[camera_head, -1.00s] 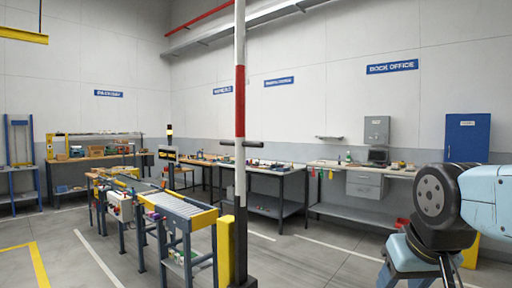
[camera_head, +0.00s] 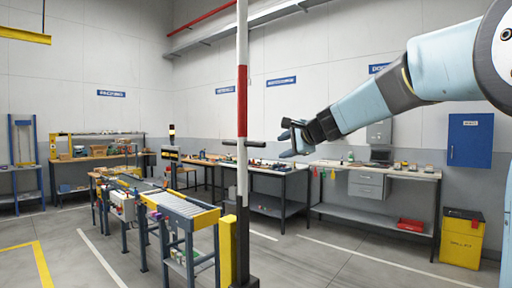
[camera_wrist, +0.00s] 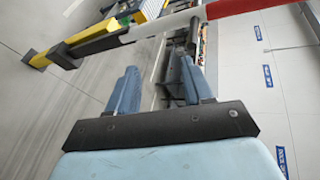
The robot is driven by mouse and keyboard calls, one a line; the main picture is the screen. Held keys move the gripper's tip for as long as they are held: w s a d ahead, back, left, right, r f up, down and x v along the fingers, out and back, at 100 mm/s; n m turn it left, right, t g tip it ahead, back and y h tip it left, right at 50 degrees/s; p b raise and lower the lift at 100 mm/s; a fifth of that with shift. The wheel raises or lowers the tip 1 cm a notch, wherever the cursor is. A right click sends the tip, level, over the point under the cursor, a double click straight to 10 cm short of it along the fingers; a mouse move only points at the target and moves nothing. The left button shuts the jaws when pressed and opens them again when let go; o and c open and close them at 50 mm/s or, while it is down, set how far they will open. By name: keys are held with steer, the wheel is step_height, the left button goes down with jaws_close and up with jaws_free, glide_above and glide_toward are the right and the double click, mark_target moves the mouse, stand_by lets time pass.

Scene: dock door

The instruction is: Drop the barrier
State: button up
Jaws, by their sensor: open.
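The barrier is a white and red pole (camera_head: 242,90) standing upright on a dark post (camera_head: 240,245) with a yellow side. A short dark crossbar handle (camera_head: 243,143) sticks out from the pole at mid height. My gripper (camera_head: 286,138) is open and empty, just right of the handle's right end in the head view, seemingly apart from it. In the wrist view the barrier pole (camera_wrist: 145,28) runs slantwise across the top. The handle (camera_wrist: 193,33) points down beyond the open fingers (camera_wrist: 155,68), nearer the right finger.
A roller conveyor (camera_head: 180,207) stands left of the post. Workbenches (camera_head: 375,170) line the back wall. A yellow bin (camera_head: 462,238) and a blue wall cabinet (camera_head: 470,140) are at right. The floor right of the post is clear.

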mark_target(257, 145)
steer(key=w+a+m, duration=0.1)
steer(key=w+a, duration=0.2)
steer(key=w, duration=0.4)
steer(key=w+a+f+m+t, duration=0.1)
steer(key=w+a+m, duration=0.1)
steer(key=w, duration=0.5)
steer(key=w+a+m, duration=0.2)
steer(key=w+a, duration=0.2)
steer(key=w, duration=0.3)
steer(key=shift+w+a+f+t, duration=0.1)
steer(key=shift+a+f+t, duration=0.1)
steer(key=shift+a+t, duration=0.2)
steer(key=shift+c, duration=0.2)
steer(key=shift+d, duration=0.1)
jaws_close()
